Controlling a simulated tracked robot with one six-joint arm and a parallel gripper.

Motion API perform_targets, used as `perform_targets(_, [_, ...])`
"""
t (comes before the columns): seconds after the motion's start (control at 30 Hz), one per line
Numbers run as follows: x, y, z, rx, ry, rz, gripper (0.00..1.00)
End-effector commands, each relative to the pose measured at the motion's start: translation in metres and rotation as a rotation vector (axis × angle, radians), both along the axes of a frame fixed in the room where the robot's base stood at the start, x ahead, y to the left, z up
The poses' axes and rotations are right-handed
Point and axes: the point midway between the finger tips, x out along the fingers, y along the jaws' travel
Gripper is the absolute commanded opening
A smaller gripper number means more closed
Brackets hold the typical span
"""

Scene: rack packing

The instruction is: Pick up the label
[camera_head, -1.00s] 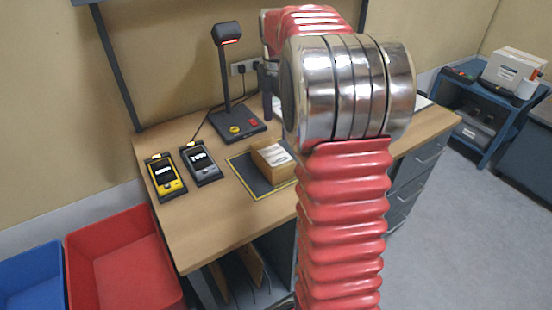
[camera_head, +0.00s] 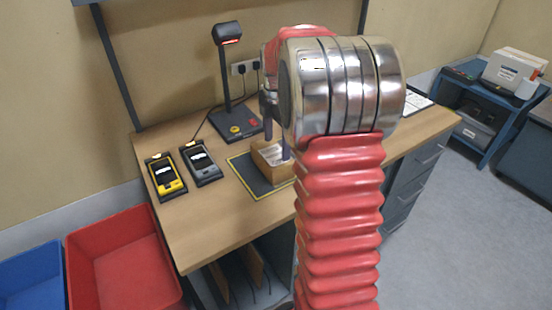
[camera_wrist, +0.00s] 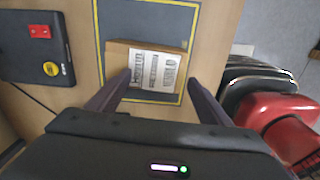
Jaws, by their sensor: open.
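A white printed label (camera_wrist: 155,71) lies on top of a small brown cardboard box (camera_wrist: 121,48) in the wrist view. The box also shows in the head view (camera_head: 262,165), on a dark mat with a yellow border (camera_head: 246,175). My gripper (camera_wrist: 158,84) is open, its two fingers pointing at the near side of the box, one to each side of the label. Nothing is between the fingers that I can see held. In the head view my arm hides the right part of the box and most of the gripper.
A scanner stand (camera_head: 229,90) rises behind the mat. A yellow handheld device (camera_head: 165,178) and a grey one (camera_head: 200,163) lie left on the desk (camera_head: 215,222). A red bin (camera_head: 120,262) and a blue bin (camera_head: 30,278) stand at lower left.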

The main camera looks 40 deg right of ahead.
Motion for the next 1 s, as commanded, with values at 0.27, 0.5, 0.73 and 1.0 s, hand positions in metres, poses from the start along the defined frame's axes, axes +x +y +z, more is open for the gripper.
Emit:
perform_targets(0.27, [0.000, 0.001, -0.030, 0.000, -0.001, 0.000, 0.72])
perform_targets(0.5, [0.000, 0.000, -0.031, 0.000, -0.002, -0.001, 0.72])
perform_targets(0.73, [0.000, 0.000, -0.031, 0.000, -0.002, -0.001, 0.72])
perform_targets(1.0, [0.000, 0.000, -0.031, 0.000, -0.002, -0.001, 0.72])
